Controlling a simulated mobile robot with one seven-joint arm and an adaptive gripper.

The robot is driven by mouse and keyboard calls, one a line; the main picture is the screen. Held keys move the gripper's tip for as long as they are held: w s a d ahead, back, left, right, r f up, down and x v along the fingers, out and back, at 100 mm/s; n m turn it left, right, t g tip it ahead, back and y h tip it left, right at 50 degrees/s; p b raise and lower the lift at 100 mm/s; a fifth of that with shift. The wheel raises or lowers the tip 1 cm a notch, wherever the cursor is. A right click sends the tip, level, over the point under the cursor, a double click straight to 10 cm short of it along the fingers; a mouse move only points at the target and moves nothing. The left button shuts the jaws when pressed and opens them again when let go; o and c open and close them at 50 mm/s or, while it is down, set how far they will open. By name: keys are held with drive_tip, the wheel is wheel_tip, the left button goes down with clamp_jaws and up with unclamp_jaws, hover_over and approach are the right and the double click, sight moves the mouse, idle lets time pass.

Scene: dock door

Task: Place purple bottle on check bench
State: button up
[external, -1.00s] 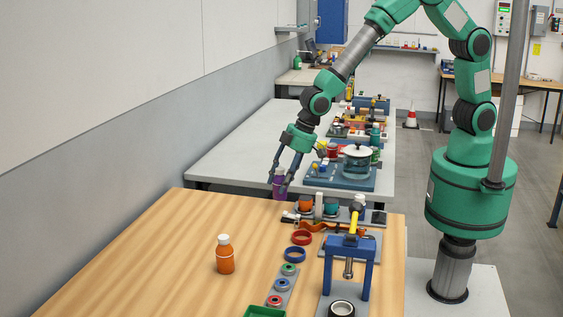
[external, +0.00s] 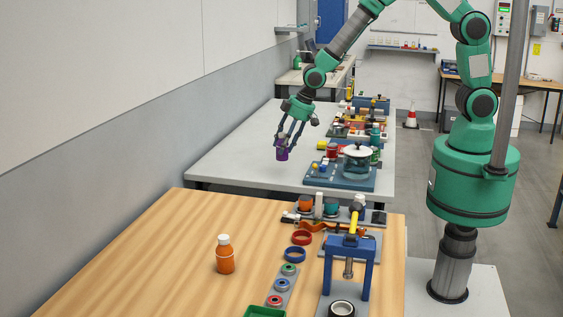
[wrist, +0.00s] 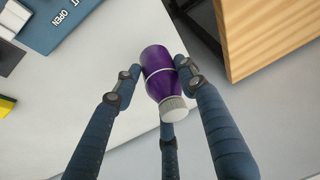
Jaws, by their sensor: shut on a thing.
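My gripper (external: 283,143) is shut on the purple bottle (external: 282,155) and holds it in the air over the near part of the grey-white bench (external: 235,165). In the wrist view the purple bottle (wrist: 158,72) lies between the dark blue fingers (wrist: 155,85), with its pale ribbed cap toward the lower side of the picture. A clear band runs around its body. The frames carry no label that tells which bench is the check bench.
A wooden bench (external: 150,260) stands in front, with an orange bottle (external: 225,255), rings and a blue press (external: 350,255). Blue trays and a lidded glass pot (external: 357,160) line the grey bench's right side. Its left side is clear. A wall runs along the left.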

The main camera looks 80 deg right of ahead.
drive_tip(key=d+r+m+p, duration=0.2)
drive_tip(key=d, duration=1.1)
drive_tip(key=shift+s+d+h, duration=0.2)
drive_tip(key=shift+s+h, duration=0.15)
drive_tip(key=shift+h, duration=0.05)
drive_tip(key=shift+a, duration=0.15)
drive_tip(key=w+a+f+n+y+b, duration=0.1)
drive_tip(key=w+a+n, duration=0.1)
drive_tip(key=a, duration=1.6)
drive_tip(key=w+a+f+n+y, duration=0.1)
drive_tip(key=w+a+n, duration=0.15)
drive_tip(key=a, duration=1.55)
drive_tip(key=s+a+f+n, duration=0.1)
drive_tip(key=s+a, duration=0.4)
drive_tip(key=a, duration=0.7)
drive_tip(key=s+a+f+n+g+b, duration=0.1)
drive_tip(key=s+a, duration=0.5)
drive_tip(key=a, duration=0.6)
drive_tip(key=s+a+f+n+y, duration=0.1)
drive_tip(key=s+a, duration=0.5)
drive_tip(key=a, duration=0.7)
drive_tip(key=shift+s+f+n, duration=0.15)
drive_tip(key=shift+s+n, duration=0.05)
drive_tip(key=shift+n, duration=0.55)
